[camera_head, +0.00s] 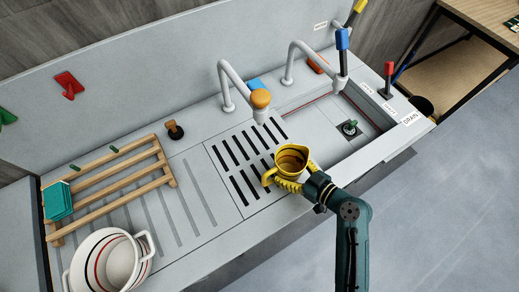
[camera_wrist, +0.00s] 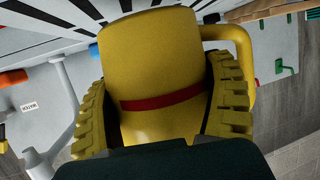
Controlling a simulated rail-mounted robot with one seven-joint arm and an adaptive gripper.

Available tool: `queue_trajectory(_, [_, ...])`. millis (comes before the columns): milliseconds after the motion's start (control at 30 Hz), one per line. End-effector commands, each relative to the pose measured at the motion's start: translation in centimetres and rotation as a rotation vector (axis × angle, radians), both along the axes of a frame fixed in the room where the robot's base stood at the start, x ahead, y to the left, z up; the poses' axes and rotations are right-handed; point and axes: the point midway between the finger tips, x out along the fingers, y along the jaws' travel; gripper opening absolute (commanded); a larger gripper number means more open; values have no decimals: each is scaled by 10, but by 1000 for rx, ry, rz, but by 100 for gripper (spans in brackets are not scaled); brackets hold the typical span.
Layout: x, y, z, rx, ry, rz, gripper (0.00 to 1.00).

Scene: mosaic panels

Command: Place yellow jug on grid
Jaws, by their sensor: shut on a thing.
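The grid (camera_head: 243,168) is a slotted panel of black slits in the grey counter. The jug appears over the grid's right edge; whether it touches the surface I cannot tell.
A wooden rack (camera_head: 110,190) with a teal block and a white pot (camera_head: 105,262) stand at the left. A tap with an orange knob (camera_head: 260,98) overhangs the grid's back. A sink (camera_head: 345,125) lies to the right. Most of the grid is clear.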

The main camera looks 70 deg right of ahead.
Motion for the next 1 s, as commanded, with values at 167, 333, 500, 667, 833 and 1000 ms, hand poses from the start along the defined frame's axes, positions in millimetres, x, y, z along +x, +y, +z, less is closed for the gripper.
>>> queue_trajectory(167, [52, -22, 4, -3, -2, 7, 48])
queue_trajectory(333, [92, -42, 3, -2, -1, 3, 48])
queue_trajectory(500, [112, -52, 1, 0, -1, 0, 48])
queue_trajectory(667, [114, -53, -27, 5, 1, -4, 48])
queue_trajectory(833, [114, -54, -35, -1, -1, -3, 48])
queue_trajectory(1000, [114, -53, -36, 0, -1, -2, 48])
